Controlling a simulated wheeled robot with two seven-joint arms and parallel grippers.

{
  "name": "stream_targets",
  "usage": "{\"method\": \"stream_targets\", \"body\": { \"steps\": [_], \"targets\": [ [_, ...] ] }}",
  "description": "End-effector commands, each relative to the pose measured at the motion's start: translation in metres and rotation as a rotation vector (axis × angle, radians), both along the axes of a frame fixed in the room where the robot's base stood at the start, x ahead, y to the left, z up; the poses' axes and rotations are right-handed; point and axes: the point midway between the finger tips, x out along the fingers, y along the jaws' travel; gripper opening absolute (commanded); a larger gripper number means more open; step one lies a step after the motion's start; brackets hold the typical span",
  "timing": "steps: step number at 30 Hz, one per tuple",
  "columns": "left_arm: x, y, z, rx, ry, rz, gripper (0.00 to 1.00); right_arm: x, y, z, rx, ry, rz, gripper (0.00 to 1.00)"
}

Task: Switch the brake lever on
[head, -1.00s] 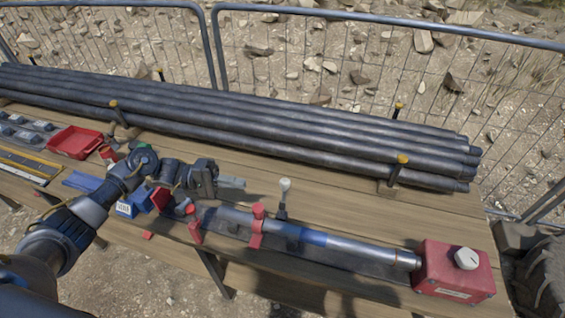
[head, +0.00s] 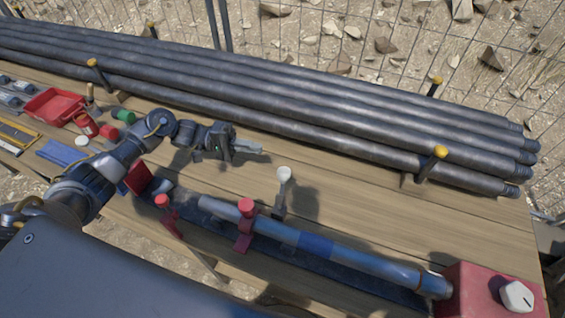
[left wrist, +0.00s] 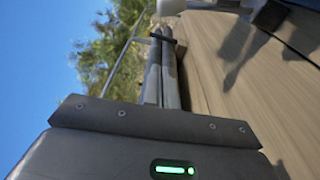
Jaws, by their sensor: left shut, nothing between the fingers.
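The brake lever appears to be the short upright dark lever with a white knob (head: 284,174), standing on the bench behind the clamped rod. My left gripper (head: 255,147) is shut and empty. In the head view it is up and left of the knob, with a small gap between them in the picture. In the left wrist view the closed fingers (left wrist: 160,80) point up the picture, and a pale rounded thing, probably the knob, is cut off at the top edge beyond the tips. My right gripper is not in view.
The rod (head: 345,252) lies in red clamps (head: 244,225) along the bench front, ending at a red box (head: 480,290) with a white dial. Dark pipes (head: 300,115) lie stacked behind. A red tray (head: 62,105) is at the left. Bare planks surround the lever.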

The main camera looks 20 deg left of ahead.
Motion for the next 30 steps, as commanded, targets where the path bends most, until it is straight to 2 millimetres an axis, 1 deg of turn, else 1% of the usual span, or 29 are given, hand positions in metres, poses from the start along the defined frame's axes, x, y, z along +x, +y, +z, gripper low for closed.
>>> {"method": "stream_targets", "body": {
  "steps": [8,11,13,17,27,28,30],
  "targets": [
    [0.0,-0.001,0.001,0.0,0.0,-0.002,0.0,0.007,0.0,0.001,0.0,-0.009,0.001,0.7],
    [0.001,-0.005,0.002,-0.001,0.0,-0.004,0.0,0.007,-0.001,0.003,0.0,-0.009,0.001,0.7],
    [0.001,-0.012,0.003,-0.001,0.0,-0.006,0.0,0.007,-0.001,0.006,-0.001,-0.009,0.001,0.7],
    [0.003,-0.032,0.005,-0.003,0.0,-0.007,0.0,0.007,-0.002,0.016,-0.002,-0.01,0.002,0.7],
    [0.008,-0.102,0.004,-0.002,0.001,-0.006,0.0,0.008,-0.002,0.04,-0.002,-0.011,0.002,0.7],
    [0.008,-0.106,0.004,-0.001,0.001,-0.005,0.0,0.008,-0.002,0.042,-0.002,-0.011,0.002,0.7],
    [-0.006,-0.098,0.005,0.002,0.004,-0.004,0.0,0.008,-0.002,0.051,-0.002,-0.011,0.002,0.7]
  ]
}}
